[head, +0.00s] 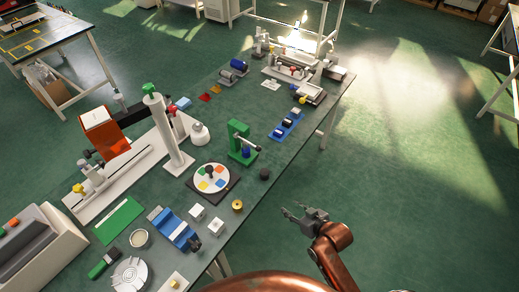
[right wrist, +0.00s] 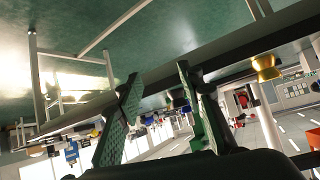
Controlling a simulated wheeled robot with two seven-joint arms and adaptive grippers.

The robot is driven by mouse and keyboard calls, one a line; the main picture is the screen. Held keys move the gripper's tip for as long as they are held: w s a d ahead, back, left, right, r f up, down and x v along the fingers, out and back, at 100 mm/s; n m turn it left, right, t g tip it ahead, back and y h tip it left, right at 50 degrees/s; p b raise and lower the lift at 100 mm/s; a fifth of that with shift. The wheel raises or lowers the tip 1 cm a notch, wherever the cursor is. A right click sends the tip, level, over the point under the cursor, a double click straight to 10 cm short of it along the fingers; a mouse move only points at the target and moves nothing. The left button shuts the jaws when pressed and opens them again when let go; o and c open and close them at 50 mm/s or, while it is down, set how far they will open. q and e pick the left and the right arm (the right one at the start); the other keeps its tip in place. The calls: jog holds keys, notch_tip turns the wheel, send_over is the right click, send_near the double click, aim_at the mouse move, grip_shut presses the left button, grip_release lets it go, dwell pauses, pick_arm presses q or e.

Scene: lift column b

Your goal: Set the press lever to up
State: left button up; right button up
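The green press (head: 236,140) stands upright on the table's right half in the head view. Its thin light lever (head: 250,144) sticks out to the right and slopes slightly down, with a dark tip. A blue piece sits low on the press under the lever. My right gripper (head: 287,211) is open and empty, off the table's right edge, below and to the right of the press and apart from it. In the right wrist view its two fingers (right wrist: 155,95) stand apart with nothing between them. My left gripper is not in view.
A dial with coloured patches (head: 210,178), a dark knob (head: 264,174) and a brass piece (head: 237,206) lie near the press. A blue rack (head: 286,126) stands above right. A white column (head: 167,130) rises to the left.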

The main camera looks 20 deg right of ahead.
jog(key=w+a+r+t+y, duration=0.2)
jog(key=w+a+r+t, duration=0.1)
jog(key=w+r, duration=0.4)
jog(key=t+y, duration=0.2)
jog(key=t, duration=0.1)
send_near(260, 149)
jog(key=w+a+f, duration=0.1)
jog(key=w, duration=0.2)
jog(key=shift+n, duration=0.4)
jog(key=x, duration=0.7)
jog(key=shift+b, duration=0.3)
jog(key=shift+w+a, duration=0.25)
jog(key=shift+w, duration=0.1)
grip_shut()
